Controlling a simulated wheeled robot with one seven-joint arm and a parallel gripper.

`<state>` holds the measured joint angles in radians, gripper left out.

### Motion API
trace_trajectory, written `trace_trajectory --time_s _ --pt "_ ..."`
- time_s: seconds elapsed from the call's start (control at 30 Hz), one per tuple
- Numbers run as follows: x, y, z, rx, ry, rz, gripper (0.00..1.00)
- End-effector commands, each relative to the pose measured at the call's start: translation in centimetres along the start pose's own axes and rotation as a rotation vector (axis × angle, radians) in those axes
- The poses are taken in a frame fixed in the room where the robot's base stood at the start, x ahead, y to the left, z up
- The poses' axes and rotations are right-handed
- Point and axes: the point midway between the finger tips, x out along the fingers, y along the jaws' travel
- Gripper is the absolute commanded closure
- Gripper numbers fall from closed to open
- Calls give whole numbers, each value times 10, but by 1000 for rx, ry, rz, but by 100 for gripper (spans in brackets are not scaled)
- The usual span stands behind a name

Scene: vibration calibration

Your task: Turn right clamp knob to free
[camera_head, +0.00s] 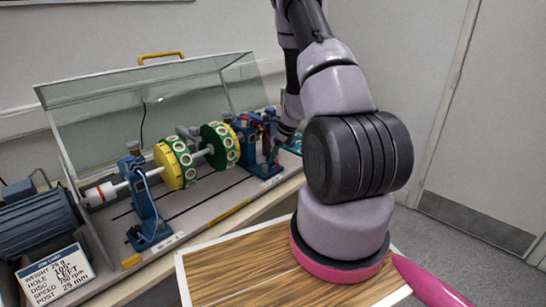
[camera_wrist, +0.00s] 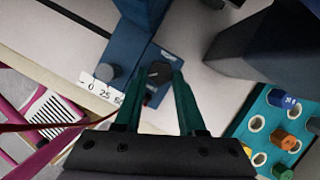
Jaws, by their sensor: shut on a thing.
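The right clamp knob (camera_wrist: 160,72) is a small dark knob on the blue foot of the right bearing post (camera_wrist: 142,15), seen in the wrist view. My gripper (camera_wrist: 158,80) has its two teal fingers on either side of this knob and is shut on it. In the head view the right blue post (camera_head: 249,143) stands at the right end of the rotor rig, and my arm hides most of the gripper and the knob. A white scale (camera_wrist: 102,92) reading 0, 25, 50 lies beside the foot.
The rotor with green and yellow discs (camera_head: 185,163) sits between the right post and the left blue post (camera_head: 146,208). A clear cover (camera_head: 150,105) stands open behind. A teal holder (camera_wrist: 252,128) with coloured hex pieces is close to the gripper's right in the wrist view.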

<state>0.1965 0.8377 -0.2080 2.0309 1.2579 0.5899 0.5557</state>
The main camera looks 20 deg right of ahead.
Motion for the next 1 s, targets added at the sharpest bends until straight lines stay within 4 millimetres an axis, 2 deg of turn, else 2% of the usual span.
trace_trajectory --time_s 0.27,0.7,1.0 --pt "0 -3 0 -141 0 58 100" --pt "1 -7 2 -490 -1 202 100" --pt "1 -8 3 -663 -1 274 100"
